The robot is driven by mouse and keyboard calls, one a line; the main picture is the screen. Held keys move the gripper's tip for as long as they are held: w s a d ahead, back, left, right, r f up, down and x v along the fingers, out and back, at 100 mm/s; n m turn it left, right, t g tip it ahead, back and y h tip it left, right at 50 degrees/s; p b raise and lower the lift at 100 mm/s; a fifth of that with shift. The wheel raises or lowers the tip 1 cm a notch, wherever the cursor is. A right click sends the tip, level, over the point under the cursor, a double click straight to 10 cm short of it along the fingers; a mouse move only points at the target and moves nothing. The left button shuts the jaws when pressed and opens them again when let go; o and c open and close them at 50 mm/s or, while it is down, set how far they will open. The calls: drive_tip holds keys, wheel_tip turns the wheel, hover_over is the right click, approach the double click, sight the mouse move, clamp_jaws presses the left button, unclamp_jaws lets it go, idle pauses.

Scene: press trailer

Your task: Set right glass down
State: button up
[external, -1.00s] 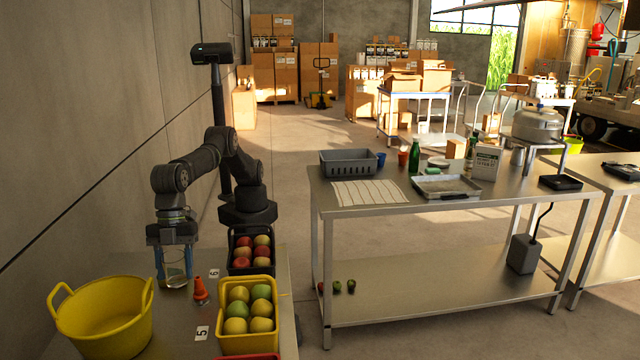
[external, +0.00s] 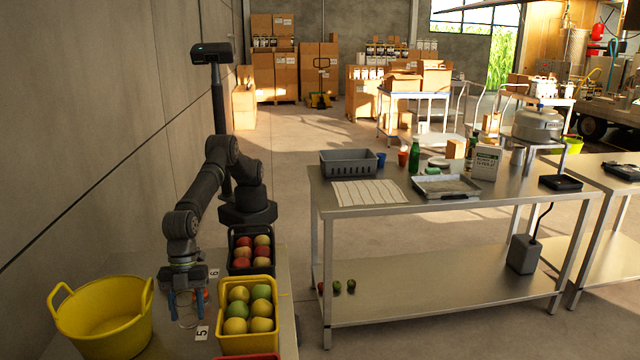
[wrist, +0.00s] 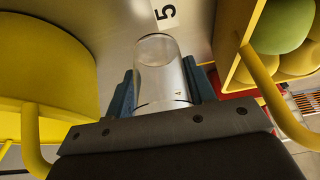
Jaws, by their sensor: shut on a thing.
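A clear glass (wrist: 158,72) is between the two blue fingers of my gripper (wrist: 160,92), with a finger on each side. In the external view the glass (external: 187,318) is faint and hard to make out below my gripper (external: 187,303). The gripper is shut on it. It is over the bench top, between the yellow tub and the yellow crate, close to the number 5 card (external: 202,333). I cannot tell whether the glass touches the bench.
The yellow tub (external: 105,325) with handles stands left of the gripper; it also shows in the wrist view (wrist: 40,65). A yellow crate (external: 247,345) of fruit stands right. A dark crate (external: 240,266) of apples stands behind.

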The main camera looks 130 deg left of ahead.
sight(188, 295)
drive_tip(key=shift+f, duration=2.4)
drive_tip(key=shift+f, duration=0.1)
drive_tip(key=o, duration=1)
drive_tip(key=v, duration=1.2)
